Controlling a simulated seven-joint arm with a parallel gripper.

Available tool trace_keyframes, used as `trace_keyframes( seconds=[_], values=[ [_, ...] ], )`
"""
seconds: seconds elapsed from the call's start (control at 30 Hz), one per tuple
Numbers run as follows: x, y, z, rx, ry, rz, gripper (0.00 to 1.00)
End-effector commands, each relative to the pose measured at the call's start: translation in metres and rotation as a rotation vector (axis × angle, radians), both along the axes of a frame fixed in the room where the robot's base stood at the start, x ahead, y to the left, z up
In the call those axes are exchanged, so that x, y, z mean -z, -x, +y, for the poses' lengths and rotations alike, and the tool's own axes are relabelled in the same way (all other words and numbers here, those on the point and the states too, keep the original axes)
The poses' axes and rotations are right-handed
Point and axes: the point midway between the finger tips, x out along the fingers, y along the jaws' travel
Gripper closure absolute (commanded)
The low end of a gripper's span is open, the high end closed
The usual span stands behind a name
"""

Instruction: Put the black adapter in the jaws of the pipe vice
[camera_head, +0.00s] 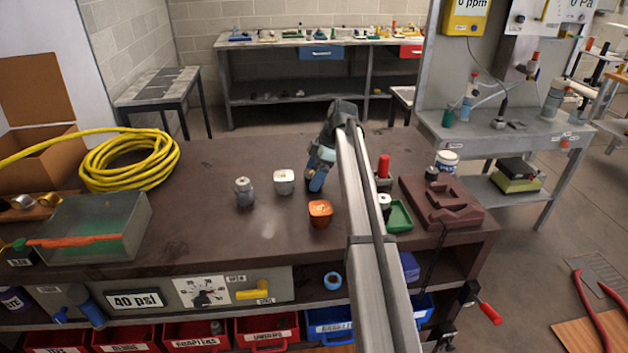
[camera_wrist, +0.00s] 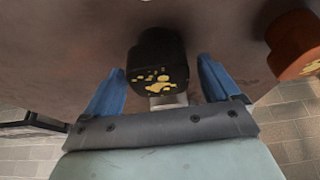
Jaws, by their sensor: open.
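The black adapter (camera_wrist: 150,48), with yellow marks on its end, stands on the bench in the wrist view. My gripper (camera_wrist: 161,66) is open, one blue finger on each side of it. I cannot tell whether either finger touches it. In the head view my gripper (camera_head: 316,186) points down at the bench behind the orange fitting (camera_head: 320,213); the adapter is not clearly seen there, probably hidden by my gripper and arm. A dark clamp with a red handle (camera_head: 490,314) at the bench's front right edge looks like the pipe vice; its jaws cannot be made out.
The orange fitting also shows in the wrist view (camera_wrist: 292,40). A white fitting (camera_head: 284,182) and a grey fitting (camera_head: 244,192) stand left of my gripper. To the right are a red-topped part (camera_head: 383,166), a green tray (camera_head: 400,217) and a brown case (camera_head: 440,203). Yellow hose (camera_head: 125,160) lies left.

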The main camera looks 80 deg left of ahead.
Motion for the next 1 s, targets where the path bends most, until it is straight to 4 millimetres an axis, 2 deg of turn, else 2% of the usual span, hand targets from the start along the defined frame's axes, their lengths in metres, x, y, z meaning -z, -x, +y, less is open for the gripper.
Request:
trace_keyframes(
  seconds=[0.2, 1.0],
  values=[
    [0.0004, 0.0002, 0.0001, 0.000, 0.000, 0.000, 0.13],
    [-0.0004, 0.0002, 0.0002, 0.000, 0.000, 0.000, 0.89]
  ],
)
